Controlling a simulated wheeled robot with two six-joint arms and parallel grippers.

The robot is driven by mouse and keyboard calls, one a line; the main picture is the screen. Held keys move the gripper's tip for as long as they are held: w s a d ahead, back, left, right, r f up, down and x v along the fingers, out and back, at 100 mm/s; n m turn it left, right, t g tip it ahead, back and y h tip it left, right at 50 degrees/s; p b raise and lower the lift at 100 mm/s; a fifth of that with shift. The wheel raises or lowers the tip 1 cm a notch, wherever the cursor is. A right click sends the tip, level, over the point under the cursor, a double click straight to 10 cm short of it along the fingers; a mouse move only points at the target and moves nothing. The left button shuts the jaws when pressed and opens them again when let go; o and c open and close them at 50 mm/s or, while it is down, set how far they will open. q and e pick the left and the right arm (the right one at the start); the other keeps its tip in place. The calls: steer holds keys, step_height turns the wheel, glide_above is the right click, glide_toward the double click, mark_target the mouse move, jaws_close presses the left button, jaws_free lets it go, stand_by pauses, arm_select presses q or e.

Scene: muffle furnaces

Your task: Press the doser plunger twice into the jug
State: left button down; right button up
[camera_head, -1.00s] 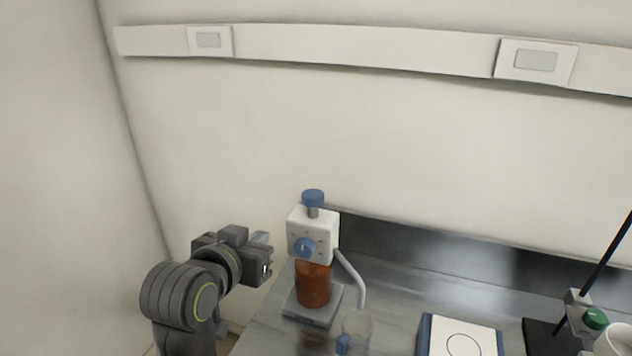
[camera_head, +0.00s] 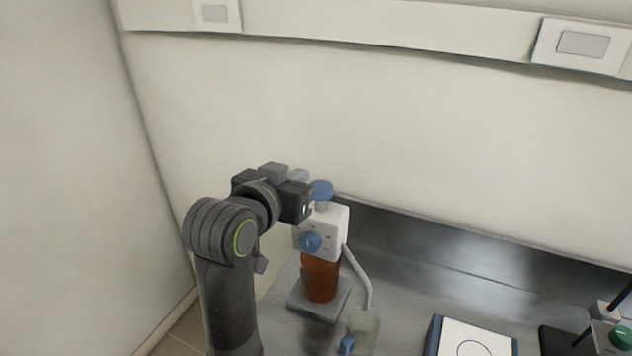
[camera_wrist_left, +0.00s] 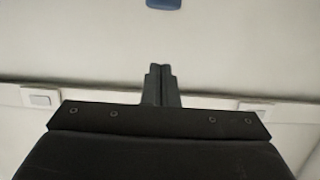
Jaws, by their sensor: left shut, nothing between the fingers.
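The doser (camera_head: 327,228) has a white head with a blue knob on its front, on an amber bottle (camera_head: 320,276). Its blue plunger cap (camera_head: 321,189) stands up on top; the cap's edge also shows at the top of the left wrist view (camera_wrist_left: 164,3). A grey spout tube curves down on the right to the clear jug (camera_head: 363,328) with a blue handle, cut by the lower edge. My left gripper (camera_head: 307,203) is shut and empty, close beside the plunger cap at its left; whether they touch I cannot tell. My right gripper is not in view.
The bottle stands on a grey base (camera_head: 318,303) on the steel bench. A white device with a blue edge (camera_head: 471,339) lies to the right, with a black stand base (camera_head: 562,341) beyond it. A wall and raised backsplash (camera_head: 440,236) bound the bench behind.

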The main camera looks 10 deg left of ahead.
arm_select(q)
steer(key=p, duration=0.2)
glide_above(316, 200)
steer(key=shift+w+f, duration=0.15)
steer(key=shift+f, duration=0.8)
step_height(316, 200, down, 2)
steer(key=shift+f+p, duration=0.2)
steer(key=shift+p, duration=0.15)
steer(key=shift+s+f, duration=0.2)
steer(key=shift+f, duration=0.6)
step_height(316, 200, down, 4)
steer(key=shift+r+b, duration=0.1)
steer(key=shift+b, duration=0.7)
steer(key=shift+f, duration=0.2)
steer(key=shift+r, duration=0.1)
